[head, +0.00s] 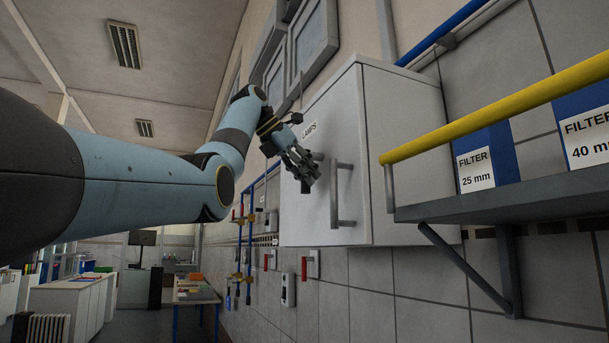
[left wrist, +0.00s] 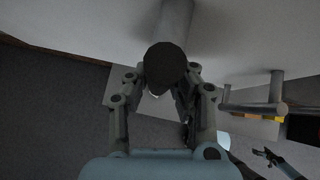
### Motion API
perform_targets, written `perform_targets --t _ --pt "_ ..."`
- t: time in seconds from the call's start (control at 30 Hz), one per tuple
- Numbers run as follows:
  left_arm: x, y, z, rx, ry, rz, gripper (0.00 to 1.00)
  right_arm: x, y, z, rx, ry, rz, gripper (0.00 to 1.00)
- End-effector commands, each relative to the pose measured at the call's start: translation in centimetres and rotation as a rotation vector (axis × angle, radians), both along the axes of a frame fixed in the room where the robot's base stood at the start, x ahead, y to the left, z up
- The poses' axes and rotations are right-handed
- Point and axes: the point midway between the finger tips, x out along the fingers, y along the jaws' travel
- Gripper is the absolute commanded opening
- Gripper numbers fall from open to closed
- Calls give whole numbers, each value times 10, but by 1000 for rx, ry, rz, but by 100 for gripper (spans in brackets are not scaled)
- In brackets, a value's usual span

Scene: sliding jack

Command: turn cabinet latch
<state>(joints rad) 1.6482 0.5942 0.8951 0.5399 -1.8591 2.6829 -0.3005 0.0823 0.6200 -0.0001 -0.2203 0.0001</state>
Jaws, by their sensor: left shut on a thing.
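A white wall cabinet (head: 325,120) with a label on its door hangs on the tiled wall in the head view. A grey latch knob with a dark round end (left wrist: 165,66) sticks out from the cabinet face in the left wrist view. My left gripper (head: 311,172) is at the door, just left of the bar handle (head: 336,195). In the left wrist view its fingers close on the knob from both sides.
The bar handle (left wrist: 250,107) stands out from the door close to the left gripper. A shelf with a yellow rail (head: 500,115) and filter boxes (head: 488,160) juts out to the right. Wall pipes and valves lie below left of the cabinet.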

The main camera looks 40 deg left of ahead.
Motion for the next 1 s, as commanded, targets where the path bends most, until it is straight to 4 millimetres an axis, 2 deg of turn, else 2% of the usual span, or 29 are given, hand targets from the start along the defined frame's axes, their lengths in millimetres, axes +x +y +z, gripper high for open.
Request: perform_targets --t 0.4,0.43,0.6,0.87,1.0 --pt "0 -1 -2 -6 7 -2 0 0 0 0 0 0 0 92" --pt "0 -1 -2 -6 7 -2 24 0 0 0 0 0 0 92" --pt "0 -1 -1 -5 5 -1 46 0 1 0 1 0 -1 92" --pt "-1 0 0 -5 3 0 46 1 3 0 3 -1 -2 92" --pt "-10 2 10 -4 0 1 46 1 2 0 2 -1 -1 92"
